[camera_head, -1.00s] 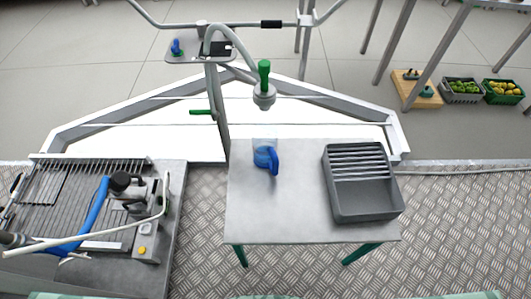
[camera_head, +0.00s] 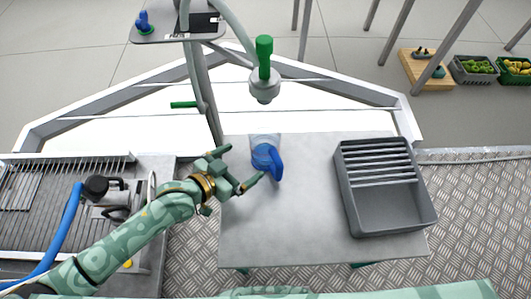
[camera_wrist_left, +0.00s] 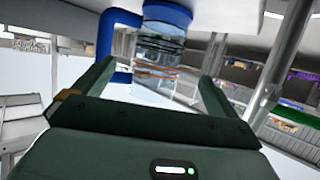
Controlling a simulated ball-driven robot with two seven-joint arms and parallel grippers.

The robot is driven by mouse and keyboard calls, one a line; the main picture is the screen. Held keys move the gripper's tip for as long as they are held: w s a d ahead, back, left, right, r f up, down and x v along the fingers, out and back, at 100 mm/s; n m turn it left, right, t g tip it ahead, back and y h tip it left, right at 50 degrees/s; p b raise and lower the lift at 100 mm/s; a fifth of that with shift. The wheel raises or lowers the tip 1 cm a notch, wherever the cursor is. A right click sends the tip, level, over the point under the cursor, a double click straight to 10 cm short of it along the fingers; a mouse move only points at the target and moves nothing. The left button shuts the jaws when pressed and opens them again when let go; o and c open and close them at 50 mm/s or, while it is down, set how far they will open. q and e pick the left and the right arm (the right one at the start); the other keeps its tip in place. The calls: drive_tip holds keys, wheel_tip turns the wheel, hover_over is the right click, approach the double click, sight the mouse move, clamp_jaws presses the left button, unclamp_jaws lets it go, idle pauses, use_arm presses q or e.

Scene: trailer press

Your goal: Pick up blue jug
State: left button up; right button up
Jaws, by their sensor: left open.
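The blue jug (camera_head: 265,158) stands on the grey table (camera_head: 300,220) near its far left part. It has a clear body and a blue handle on its right side in the head view. My left gripper (camera_head: 240,168) is open and empty, just left of the jug, with its fingers pointing toward it. In the left wrist view the jug (camera_wrist_left: 160,55) shows ahead, between the open fingers, with its blue handle (camera_wrist_left: 106,40) at the left, close to the left finger. I cannot tell the exact gap. My right gripper is not in view.
A grey ribbed tray (camera_head: 385,222) stands on the right of the table. A tap with a green handle (camera_head: 264,55) hangs above the far edge. A slatted counter (camera_head: 60,235) lies at left. The table's front middle is clear.

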sight(254, 155)
use_arm(q)
drive_tip(key=x, duration=0.2)
drive_tip(key=b+x, duration=0.1)
drive_tip(key=shift+w+d+f, duration=0.15)
drive_tip(key=shift+w+f, duration=0.1)
drive_tip(key=shift+f, duration=0.2)
drive_tip(key=shift+w+d, duration=0.25)
drive_tip(key=shift+w+d+f+b, duration=0.15)
drive_tip(key=shift+d+b, duration=0.05)
drive_tip(key=shift+b, duration=0.15)
drive_tip(key=b+x, duration=0.1)
drive_tip(key=x, duration=0.1)
drive_tip(key=f+b+x, duration=0.1)
drive_tip(key=b+x, duration=0.1)
drive_tip(key=shift+w+d+f, duration=0.1)
drive_tip(key=shift+d, duration=0.05)
drive_tip(key=shift+w+d, duration=0.1)
drive_tip(key=shift+w, duration=0.05)
drive_tip(key=shift+r, duration=0.25)
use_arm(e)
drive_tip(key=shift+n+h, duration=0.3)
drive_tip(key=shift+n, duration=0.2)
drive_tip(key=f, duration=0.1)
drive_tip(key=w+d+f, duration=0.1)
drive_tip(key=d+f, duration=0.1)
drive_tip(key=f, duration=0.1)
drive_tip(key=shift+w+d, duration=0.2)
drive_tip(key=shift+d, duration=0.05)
